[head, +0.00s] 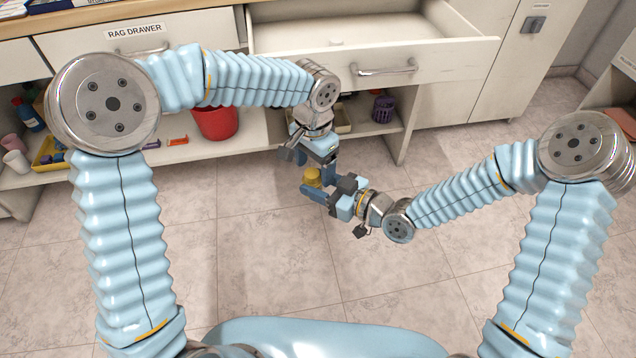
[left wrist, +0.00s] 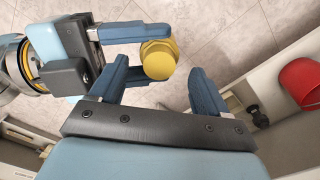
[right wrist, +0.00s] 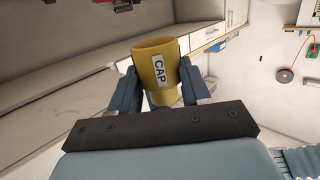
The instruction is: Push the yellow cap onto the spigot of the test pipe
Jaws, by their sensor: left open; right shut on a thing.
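The yellow cap (head: 311,176) is held in my right gripper (head: 322,188), low in front of the open drawer. In the right wrist view the cap (right wrist: 155,85) sits between both fingers, with a "CAP" label and its open rim pointing away from the palm. My left gripper (head: 307,157) is open just beyond the cap. In the left wrist view the cap (left wrist: 159,60) shows a faceted end between and ahead of the open left fingers, nearer the left one; I cannot tell whether they touch. I cannot make out the test pipe or its spigot in any view.
An open, pale drawer (head: 375,62) juts out above the arms. The shelf below holds a red bucket (head: 216,121), a purple basket (head: 383,109) and a yellow tray (head: 50,152). The tiled floor below the grippers is clear.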

